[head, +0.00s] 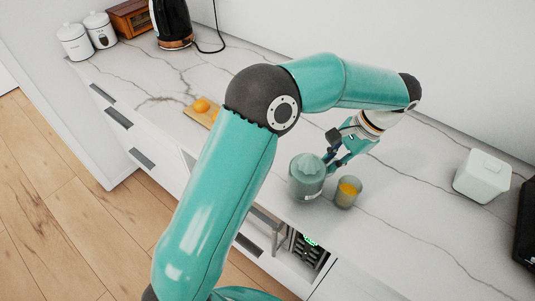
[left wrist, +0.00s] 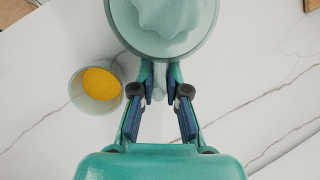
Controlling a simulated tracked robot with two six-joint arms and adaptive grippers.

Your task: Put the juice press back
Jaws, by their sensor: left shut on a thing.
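The juice press (head: 306,184) is a grey-green round vessel with a ridged cone on top. It is upright, at or just above the marble counter near its front edge; I cannot tell whether it touches. In the left wrist view the press (left wrist: 163,28) is at the top, partly cut off by the frame. My left gripper (head: 334,153) reaches it from the back right side and is shut on it at its near side, and the fingertips (left wrist: 160,84) meet at its edge. My right gripper is not in view.
A glass of orange juice (head: 347,193) stands close beside the press. Orange pieces (head: 202,105) lie on a board to the left. A white box (head: 482,177) is at the right. An open compartment with a dark rack (head: 308,252) is below the counter edge. A kettle (head: 172,22) and canisters (head: 74,42) stand far back.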

